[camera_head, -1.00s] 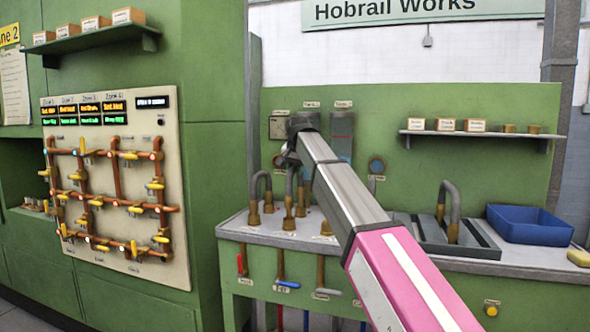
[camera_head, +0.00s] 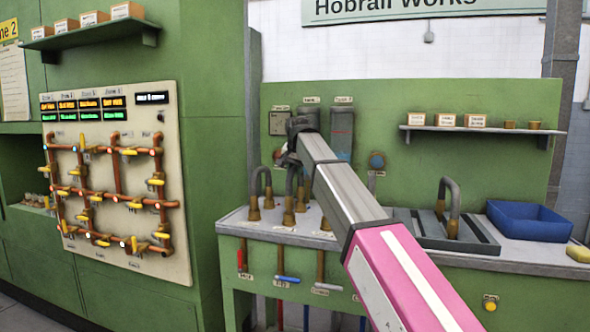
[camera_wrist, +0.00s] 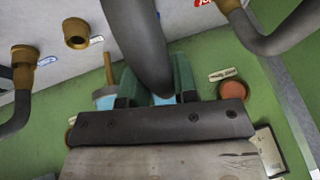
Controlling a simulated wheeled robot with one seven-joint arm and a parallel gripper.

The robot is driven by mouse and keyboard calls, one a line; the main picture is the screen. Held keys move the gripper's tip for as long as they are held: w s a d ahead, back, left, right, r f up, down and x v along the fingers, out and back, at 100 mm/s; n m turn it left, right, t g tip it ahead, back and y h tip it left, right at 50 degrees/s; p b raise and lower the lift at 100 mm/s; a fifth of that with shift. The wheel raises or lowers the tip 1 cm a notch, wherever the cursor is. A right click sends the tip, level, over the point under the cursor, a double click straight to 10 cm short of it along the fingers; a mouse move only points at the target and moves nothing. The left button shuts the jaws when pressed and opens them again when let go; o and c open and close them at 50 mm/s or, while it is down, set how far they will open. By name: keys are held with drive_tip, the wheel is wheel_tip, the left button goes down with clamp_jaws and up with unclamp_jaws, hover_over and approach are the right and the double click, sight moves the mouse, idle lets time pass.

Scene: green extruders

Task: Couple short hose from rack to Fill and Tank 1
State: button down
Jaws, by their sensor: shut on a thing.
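In the wrist view my gripper (camera_wrist: 160,90) is shut on a dark grey hose (camera_wrist: 140,45), which runs out of the top of the frame. In the head view my gripper (camera_head: 292,158) is above the back of the bench, partly hidden by my arm. Below it a grey hose (camera_head: 290,182) comes down to brass fittings (camera_head: 289,217); whether its ends are seated cannot be told. An empty brass socket (camera_wrist: 76,33) shows in the wrist view. Another curved hose (camera_head: 450,192) stands upright in the dark rack (camera_head: 478,236) at right.
A curved hose (camera_head: 258,180) stands just left of my gripper; a hose (camera_wrist: 270,40) is also close by in the wrist view. The green back panel (camera_head: 410,105) rises behind. A blue bin (camera_head: 528,222) stands at right. A valve board (camera_head: 110,180) is at left.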

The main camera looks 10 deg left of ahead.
drive_tip(key=shift+f, duration=0.35)
drive_tip(key=c, duration=0.8)
unclamp_jaws()
